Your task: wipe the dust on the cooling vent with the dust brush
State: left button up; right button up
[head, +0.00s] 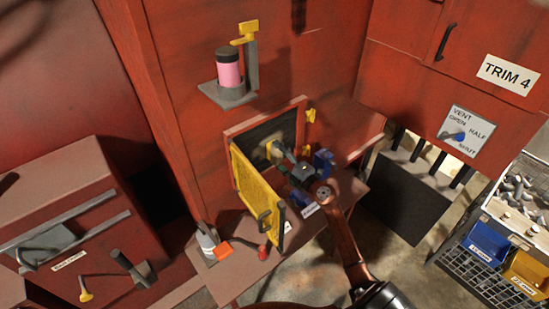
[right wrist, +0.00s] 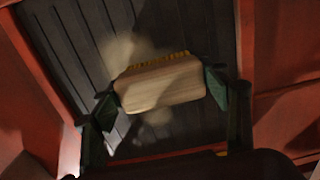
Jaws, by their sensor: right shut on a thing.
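The cooling vent (right wrist: 70,65) is a dark ribbed panel in a red frame, and it also shows in the head view (head: 262,134). Pale dust patches (right wrist: 122,47) lie on its ribs, one above the brush and a smaller one below it. My right gripper (head: 286,162) is at the vent opening, shut on the dust brush (right wrist: 160,84). The brush has a pale wooden block, with yellowish bristles along its upper edge in the right wrist view. I cannot tell whether the bristles touch the panel. My left gripper is not in view.
A yellow mesh door (head: 253,185) stands open left of my right gripper. A shelf below holds a white bottle (head: 207,239) and an orange item (head: 224,250). A pink canister (head: 229,72) stands on a bracket above. A vent dial (head: 466,132) is at right.

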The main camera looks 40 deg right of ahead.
jog(key=shift+w+d+b, duration=0.15)
jog(key=shift+d+b, duration=0.25)
jog(key=shift+d, duration=1.1)
jog(key=shift+w+d+b, duration=0.1)
jog(key=shift+d+b, duration=0.25)
jog(key=shift+d, duration=1.1)
jog(key=shift+d+r+p, duration=0.1)
jog(key=shift+r+p, duration=0.85)
jog(key=shift+p, duration=0.05)
jog(key=shift+s+a+p, duration=0.15)
jog(key=shift+a+p, duration=1.4)
jog(key=shift+a, duration=0.6)
jog(key=shift+s+a+p, duration=0.1)
jog(key=shift+a+p, duration=0.6)
jog(key=shift+a, duration=0.3)
jog(key=shift+a+f+p, duration=0.1)
jog(key=shift+a+p, duration=0.3)
jog(key=shift+a, duration=0.4)
